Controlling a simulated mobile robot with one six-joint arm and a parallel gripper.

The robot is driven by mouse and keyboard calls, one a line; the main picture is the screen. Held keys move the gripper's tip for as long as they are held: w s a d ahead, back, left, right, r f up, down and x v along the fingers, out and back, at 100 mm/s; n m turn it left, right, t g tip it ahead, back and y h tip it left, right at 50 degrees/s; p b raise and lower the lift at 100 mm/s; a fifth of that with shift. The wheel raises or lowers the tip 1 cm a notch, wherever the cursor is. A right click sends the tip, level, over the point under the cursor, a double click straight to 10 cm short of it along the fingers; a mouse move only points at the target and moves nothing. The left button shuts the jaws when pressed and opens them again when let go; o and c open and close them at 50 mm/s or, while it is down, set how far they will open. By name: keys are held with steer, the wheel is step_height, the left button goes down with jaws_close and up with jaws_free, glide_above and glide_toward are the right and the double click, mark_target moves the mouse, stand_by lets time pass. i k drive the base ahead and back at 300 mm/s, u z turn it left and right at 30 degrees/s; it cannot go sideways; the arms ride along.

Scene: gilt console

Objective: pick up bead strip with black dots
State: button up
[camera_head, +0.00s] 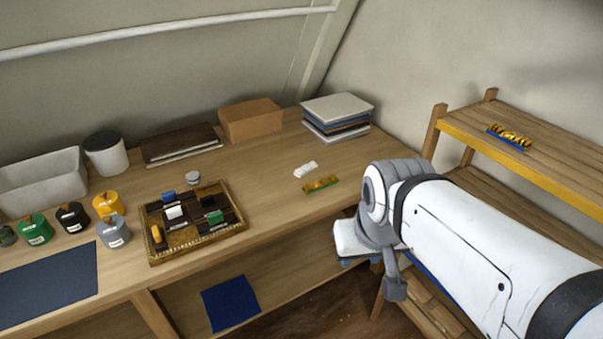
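On the upper board of the wooden shelf at the right lies a blue strip with a row of yellow beads (508,138); dark marks show between or on the beads, too small to make out as dots. On the table lies a short gold-orange strip with green ends (321,185), also too small to read for dots. My arm reaches in from the lower right. My gripper (352,249) is at its far end, in front of the table's right edge, apart from both strips. Its fingers are mostly hidden, so its opening does not show.
A small white piece (306,169) lies behind the gold-orange strip. A gilt tray (196,236) with small coloured blocks, paint pots, a book stack (337,117) and a brown box (250,120) occupy the table.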

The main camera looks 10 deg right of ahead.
mark_target(307, 168)
steer(key=u, duration=0.1)
steer(key=k, duration=0.3)
steer(key=z, duration=0.7)
steer(key=i, duration=1.45)
steer(key=u, duration=1.95)
steer(key=i, duration=0.5)
steer(key=z, duration=0.15)
